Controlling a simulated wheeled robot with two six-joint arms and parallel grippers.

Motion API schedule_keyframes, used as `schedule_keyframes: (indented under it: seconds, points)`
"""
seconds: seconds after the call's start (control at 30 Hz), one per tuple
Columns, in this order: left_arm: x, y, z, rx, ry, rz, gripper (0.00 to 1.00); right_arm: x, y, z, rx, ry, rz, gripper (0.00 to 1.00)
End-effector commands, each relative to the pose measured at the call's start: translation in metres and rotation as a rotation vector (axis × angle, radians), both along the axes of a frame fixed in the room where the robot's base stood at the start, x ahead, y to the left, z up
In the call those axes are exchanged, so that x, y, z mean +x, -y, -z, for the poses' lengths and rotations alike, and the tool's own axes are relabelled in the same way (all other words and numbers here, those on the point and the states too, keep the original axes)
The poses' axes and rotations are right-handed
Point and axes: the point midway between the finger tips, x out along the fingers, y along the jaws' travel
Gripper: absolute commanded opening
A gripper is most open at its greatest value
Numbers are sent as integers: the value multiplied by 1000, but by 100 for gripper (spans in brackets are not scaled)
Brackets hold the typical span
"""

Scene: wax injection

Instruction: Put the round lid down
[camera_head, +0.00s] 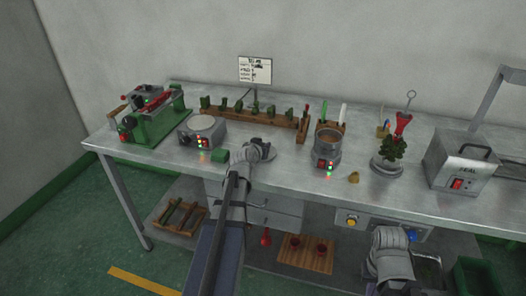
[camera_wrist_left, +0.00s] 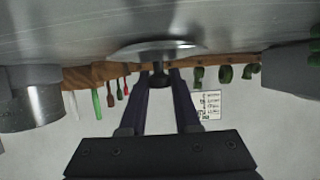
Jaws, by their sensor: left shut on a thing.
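The round lid (camera_wrist_left: 160,48) is a thin grey metal disc with a dark knob in the left wrist view, where the picture is upside down. My left gripper (camera_wrist_left: 158,82) is shut on the knob. The disc lies close to the tabletop; I cannot tell whether it touches. My fingers and wrist mostly hide the lid there. The open pot (camera_head: 328,142) with brown contents stands to the right. My right arm shows at the lower right, but its fingertips do not show.
A wooden rack (camera_head: 262,117) of green pieces is behind. A plant-like piece (camera_head: 390,147) and a metal box (camera_head: 460,160) are right.

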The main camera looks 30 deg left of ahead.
Motion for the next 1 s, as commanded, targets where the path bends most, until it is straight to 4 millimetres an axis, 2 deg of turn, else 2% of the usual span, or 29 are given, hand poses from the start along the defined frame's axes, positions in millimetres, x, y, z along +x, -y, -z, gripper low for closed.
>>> schedule_keyframes:
  seconds: [0.37,0.4,0.63,1.0]
  points:
    - [0,0,5,0,0,0,0,0,0,5,0,0,0,0]
    - [0,0,4,0,0,0,33,0,0,4,0,0,0,0]
    - [0,0,3,0,0,0,59,0,0,3,0,0,0,0]
    - [0,0,0,0,0,0,61,0,0,0,0,0,0,0]
